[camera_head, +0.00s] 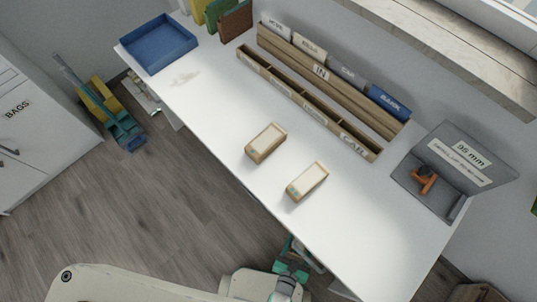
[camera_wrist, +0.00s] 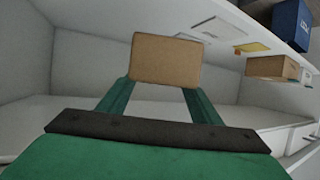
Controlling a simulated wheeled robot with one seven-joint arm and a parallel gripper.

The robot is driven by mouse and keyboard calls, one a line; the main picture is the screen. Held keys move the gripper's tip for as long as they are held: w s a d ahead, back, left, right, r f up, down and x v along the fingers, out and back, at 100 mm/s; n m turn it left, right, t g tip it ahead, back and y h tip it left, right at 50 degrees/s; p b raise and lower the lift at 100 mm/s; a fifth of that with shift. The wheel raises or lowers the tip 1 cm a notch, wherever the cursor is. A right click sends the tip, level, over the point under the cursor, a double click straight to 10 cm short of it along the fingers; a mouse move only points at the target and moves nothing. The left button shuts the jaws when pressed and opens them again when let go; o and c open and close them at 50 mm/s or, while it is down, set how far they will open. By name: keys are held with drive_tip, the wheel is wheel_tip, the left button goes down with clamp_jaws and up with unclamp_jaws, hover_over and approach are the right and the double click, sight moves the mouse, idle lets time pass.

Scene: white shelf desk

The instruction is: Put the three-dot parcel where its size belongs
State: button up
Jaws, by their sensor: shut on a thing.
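My gripper (camera_head: 290,268) is low at the front edge of the white desk (camera_head: 350,235) in the head view. In the wrist view its green fingers (camera_wrist: 157,97) are shut on a plain brown parcel (camera_wrist: 165,58). In the head view that held parcel is not clearly visible. Two other pale-topped cardboard parcels, a left one (camera_head: 265,142) and a right one (camera_head: 307,181), lie apart on the desk. No dots can be read on any parcel, so I cannot tell which has three.
A blue tray (camera_head: 158,58) sits at the far left. A cabinet (camera_head: 25,150) marked "BAGS" stands left. The desk front right is clear.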

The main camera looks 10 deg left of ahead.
drive_tip(key=shift+w+d, duration=0.1)
drive_tip(key=shift+w, duration=0.3)
drive_tip(key=w+f, duration=0.3)
drive_tip(key=w, duration=0.1)
drive_tip(key=w+f, duration=0.3)
drive_tip(key=w, duration=0.1)
drive_tip(key=w+f, duration=0.3)
drive_tip(key=w, duration=0.1)
drive_tip(key=shift+w, duration=0.3)
drive_tip(key=shift+w+f, duration=0.5)
drive_tip(key=shift+f, duration=1.5)
drive_tip(key=shift+f, duration=0.1)
drive_tip(key=o, duration=1.3)
drive_tip(key=shift+s, duration=0.1)
